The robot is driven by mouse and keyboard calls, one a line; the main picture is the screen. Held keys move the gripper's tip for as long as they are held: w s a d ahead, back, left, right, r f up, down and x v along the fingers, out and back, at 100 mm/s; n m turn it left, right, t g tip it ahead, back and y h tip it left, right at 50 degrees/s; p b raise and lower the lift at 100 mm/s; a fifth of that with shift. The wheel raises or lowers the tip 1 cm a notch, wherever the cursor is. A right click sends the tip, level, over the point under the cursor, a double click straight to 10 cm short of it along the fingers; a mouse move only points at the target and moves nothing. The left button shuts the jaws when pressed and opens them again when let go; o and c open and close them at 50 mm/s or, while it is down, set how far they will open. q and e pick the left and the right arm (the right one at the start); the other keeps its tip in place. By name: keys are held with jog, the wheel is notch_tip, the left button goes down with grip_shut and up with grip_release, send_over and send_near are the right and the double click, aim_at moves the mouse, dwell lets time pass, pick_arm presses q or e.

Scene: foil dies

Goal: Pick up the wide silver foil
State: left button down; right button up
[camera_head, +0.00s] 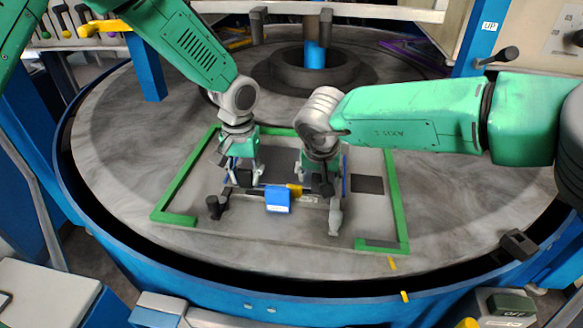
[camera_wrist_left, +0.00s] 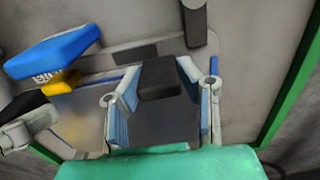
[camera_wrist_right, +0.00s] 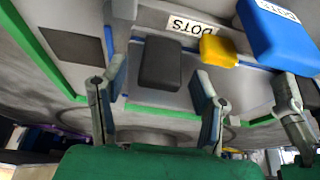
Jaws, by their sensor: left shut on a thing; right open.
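The wide silver foil appears to be the long grey piece (camera_head: 310,199) with a DOTS label, lying level inside the green frame; its edges are partly hidden by my grippers. It also shows in the left wrist view (camera_wrist_left: 125,58) and the right wrist view (camera_wrist_right: 150,20). My left gripper (camera_head: 243,180) is shut on its left black grip block (camera_wrist_left: 160,78). My right gripper (camera_head: 322,187) is open, its fingers on either side of the right black grip block (camera_wrist_right: 160,64), with visible gaps.
Dark upright knobs (camera_head: 216,207) stand near the piece. The green frame (camera_head: 393,200) surrounds the work area on a round grey table (camera_head: 120,170), clear at both sides.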

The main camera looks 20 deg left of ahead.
pick_arm(q)
jog(key=shift+s+f, duration=0.25)
jog(key=shift+f, duration=0.05)
pick_arm(e)
grip_shut()
